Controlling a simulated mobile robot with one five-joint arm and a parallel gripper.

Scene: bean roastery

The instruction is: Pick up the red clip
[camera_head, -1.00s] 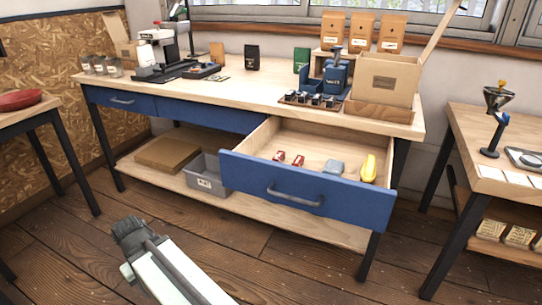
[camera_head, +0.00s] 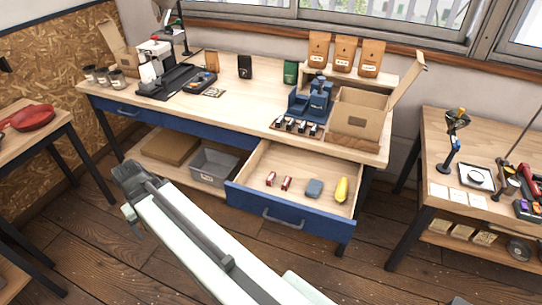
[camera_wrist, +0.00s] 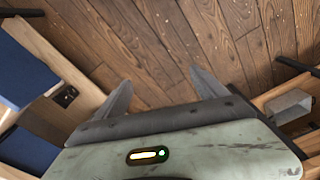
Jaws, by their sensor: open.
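Two small red clip-like things lie apart in the open drawer (camera_head: 262,206): a left one (camera_head: 270,178) and a right one (camera_head: 286,183), on its left half. Each shows some white; I cannot tell fine detail at this size. My arm reaches up from the bottom in the head view, its end in front of the bench and left of the drawer, well short of the red things. My gripper (camera_wrist: 162,88) is open and empty in the wrist view, with bare wood floor between its fingers. No red thing shows in the wrist view.
A grey-blue block (camera_head: 314,188) and a yellow thing (camera_head: 342,189) share the drawer, to the right. The blue drawer front has a handle (camera_head: 283,219). A grey bin (camera_head: 214,164) stands on the lower shelf. A side table (camera_head: 434,178) is at right. Floor in front is clear.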

